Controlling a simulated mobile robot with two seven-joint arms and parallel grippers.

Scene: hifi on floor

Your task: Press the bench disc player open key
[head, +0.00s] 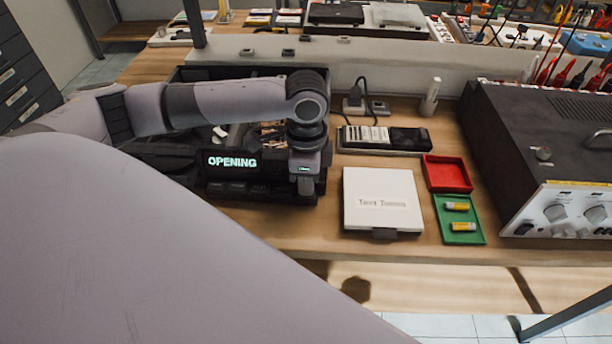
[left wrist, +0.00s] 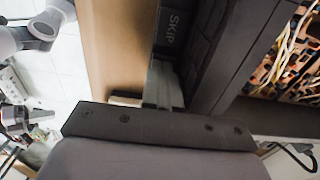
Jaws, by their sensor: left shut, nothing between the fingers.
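The bench disc player is a black unit at the left of the bench, and its lit display (head: 232,162) reads "OPENING". A row of dark keys (head: 235,188) runs below the display. My left gripper (head: 305,187) is shut and empty, pointing down at the right end of the player's front. In the left wrist view its fingertips (left wrist: 163,88) are beside the player's dark front, close to a key marked "SKIP" (left wrist: 173,27). The fingers and arm hide the front's right end, so the open key and any contact cannot be made out.
A white box (head: 382,190) stands right of the player, with a red tray (head: 447,165) and a green tray (head: 477,238) holding two batteries beyond. A large black instrument (head: 540,130) fills the right. What seems my right gripper (left wrist: 18,120) shows small in the left wrist view.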

